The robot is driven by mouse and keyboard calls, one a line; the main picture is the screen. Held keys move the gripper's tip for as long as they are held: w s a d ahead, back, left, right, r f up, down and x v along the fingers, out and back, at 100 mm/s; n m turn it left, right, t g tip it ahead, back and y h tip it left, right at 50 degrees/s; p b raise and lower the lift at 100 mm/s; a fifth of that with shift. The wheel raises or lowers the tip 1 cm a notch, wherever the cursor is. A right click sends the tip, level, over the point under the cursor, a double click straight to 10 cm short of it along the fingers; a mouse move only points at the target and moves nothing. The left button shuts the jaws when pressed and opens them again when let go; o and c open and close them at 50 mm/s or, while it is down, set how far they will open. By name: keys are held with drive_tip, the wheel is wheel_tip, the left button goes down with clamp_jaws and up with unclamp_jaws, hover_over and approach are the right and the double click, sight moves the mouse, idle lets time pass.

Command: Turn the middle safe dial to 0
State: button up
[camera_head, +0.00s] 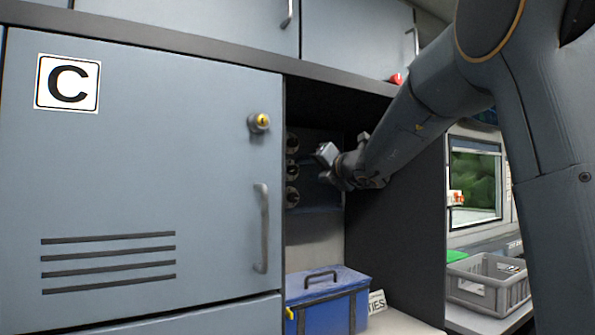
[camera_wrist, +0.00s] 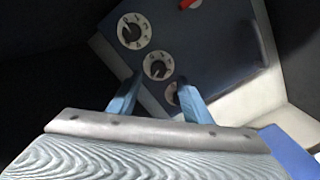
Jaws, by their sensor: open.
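Three round safe dials are stacked on a dark panel inside the open bay. The middle dial (camera_head: 292,167) also shows in the wrist view (camera_wrist: 158,66), a white numbered disc with a dark knob. Its neighbours are the top dial (camera_head: 292,141) and the bottom dial (camera_head: 292,194). In the wrist view, one end dial (camera_wrist: 133,31) is clear and the other (camera_wrist: 172,95) is partly hidden by a finger. My gripper (camera_head: 322,164) is open and empty, to the right of the dials. In the wrist view its two blue fingers (camera_wrist: 158,83) point towards the middle dial. Its setting is unreadable.
A closed cabinet door marked C (camera_head: 150,190) stands left of the bay, with a handle and a yellow-centred lock. A blue case (camera_head: 330,300) sits below the dials. A red part (camera_wrist: 188,4) shows near the panel's upper edge. A grey crate (camera_head: 490,285) stands at right.

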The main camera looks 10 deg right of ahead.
sight(294, 170)
drive_tip(key=p+x, duration=0.1)
drive_tip(key=x, duration=0.5)
drive_tip(key=shift+w+a, duration=0.15)
drive_tip(key=shift+a, duration=0.05)
drive_tip(key=c, duration=1.1)
drive_tip(key=shift+o, duration=0.2)
